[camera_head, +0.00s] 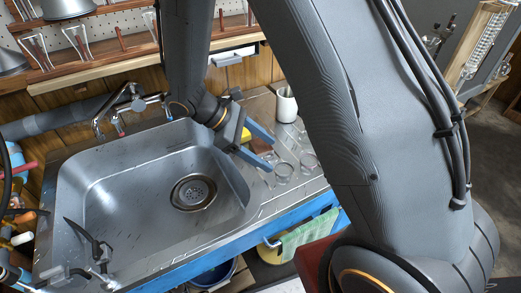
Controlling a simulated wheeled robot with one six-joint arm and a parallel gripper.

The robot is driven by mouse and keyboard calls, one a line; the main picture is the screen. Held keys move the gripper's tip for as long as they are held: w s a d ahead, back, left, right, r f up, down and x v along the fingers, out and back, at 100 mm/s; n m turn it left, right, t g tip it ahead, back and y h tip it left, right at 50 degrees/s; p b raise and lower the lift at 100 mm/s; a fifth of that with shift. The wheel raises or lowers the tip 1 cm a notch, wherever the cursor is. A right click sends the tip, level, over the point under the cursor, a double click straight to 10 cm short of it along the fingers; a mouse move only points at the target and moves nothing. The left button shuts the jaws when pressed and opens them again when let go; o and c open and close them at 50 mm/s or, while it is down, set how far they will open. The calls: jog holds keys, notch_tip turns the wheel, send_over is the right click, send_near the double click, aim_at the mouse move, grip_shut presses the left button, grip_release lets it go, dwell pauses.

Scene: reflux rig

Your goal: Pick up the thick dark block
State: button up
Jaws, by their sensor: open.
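My gripper (268,152) is open over the counter just right of the sink, its two blue fingers pointing right and down. A brown block (262,145) shows partly between the fingers; it is the only dark block I can make out there. A small yellow piece (245,134) shows beside it, near the gripper's palm. The fingers and wrist hide part of both. I cannot tell whether the fingers touch the block.
A metal sink (130,210) with a faucet (122,106) lies left of my gripper. Clear glassware (283,173) stands close to the fingertips on the right. A pale cup (286,104) stands behind. A green cloth (308,236) hangs at the counter's blue front edge.

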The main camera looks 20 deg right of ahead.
aim_at(260, 145)
jog(key=w+a+f+n+t+h, duration=0.1)
jog(key=w+n, duration=0.1)
jog(key=w+a+f+n+t+h, duration=0.1)
jog(key=w+a+n+h, duration=0.1)
jog(key=w, duration=0.1)
jog(key=w+a+f+n+t+h, duration=0.1)
jog(key=w+a+n, duration=0.1)
jog(key=shift+w+f+t+h, duration=0.3)
jog(key=shift+t+h, duration=0.1)
jog(key=shift+p+x, duration=0.9)
jog(key=shift+x, duration=2.9)
jog(key=shift+w, duration=0.2)
jog(key=c, duration=0.7)
